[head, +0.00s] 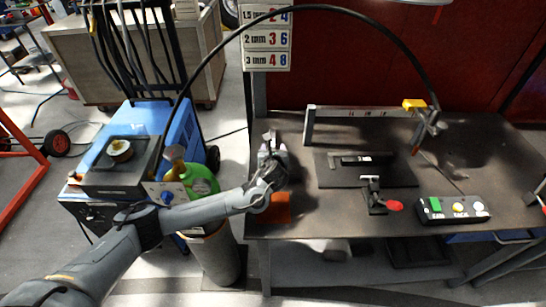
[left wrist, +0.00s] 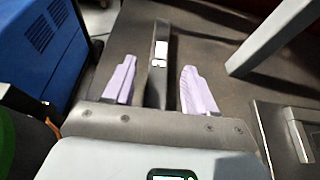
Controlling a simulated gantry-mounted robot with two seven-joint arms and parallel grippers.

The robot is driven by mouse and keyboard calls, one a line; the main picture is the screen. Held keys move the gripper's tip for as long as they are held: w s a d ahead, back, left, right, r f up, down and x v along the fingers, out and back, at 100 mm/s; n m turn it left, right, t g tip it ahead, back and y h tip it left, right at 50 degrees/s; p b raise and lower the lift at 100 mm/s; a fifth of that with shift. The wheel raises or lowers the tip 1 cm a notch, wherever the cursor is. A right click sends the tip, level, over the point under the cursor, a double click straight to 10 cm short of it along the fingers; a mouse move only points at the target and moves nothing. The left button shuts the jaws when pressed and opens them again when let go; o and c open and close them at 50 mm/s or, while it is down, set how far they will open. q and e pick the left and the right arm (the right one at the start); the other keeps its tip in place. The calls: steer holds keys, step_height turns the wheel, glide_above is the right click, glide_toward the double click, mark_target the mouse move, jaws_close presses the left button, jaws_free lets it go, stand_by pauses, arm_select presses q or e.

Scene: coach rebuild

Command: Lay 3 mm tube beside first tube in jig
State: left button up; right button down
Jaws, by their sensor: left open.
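My left gripper (head: 272,149) is over the left end of the bench, open, fingers pointing toward the back. In the left wrist view its two lilac fingertips (left wrist: 158,70) stand on either side of a dark bar-like piece with a pale label (left wrist: 160,50), probably a tube. A gap shows on each side of the bar. Its thickness cannot be read. The jig (head: 335,178) is a dark plate to the right of the gripper. My right gripper is not seen.
A grey frame (head: 309,125) stands behind the jig. A torch (head: 432,122) on a cable is at the back right. A button box (head: 452,210) sits at the front right. An orange pad (head: 279,208) lies under my left wrist. A blue welder (head: 180,135) stands left of the bench.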

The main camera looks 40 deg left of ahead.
arm_select(q)
steer(key=p+v, duration=0.1)
steer(key=v, duration=0.6)
steer(key=shift+s+d+r+p, duration=0.2)
steer(key=shift+d+r+p, duration=0.05)
steer(key=shift+r+p, duration=0.15)
steer(key=shift+s+d, duration=0.3)
steer(key=shift+s, duration=0.25)
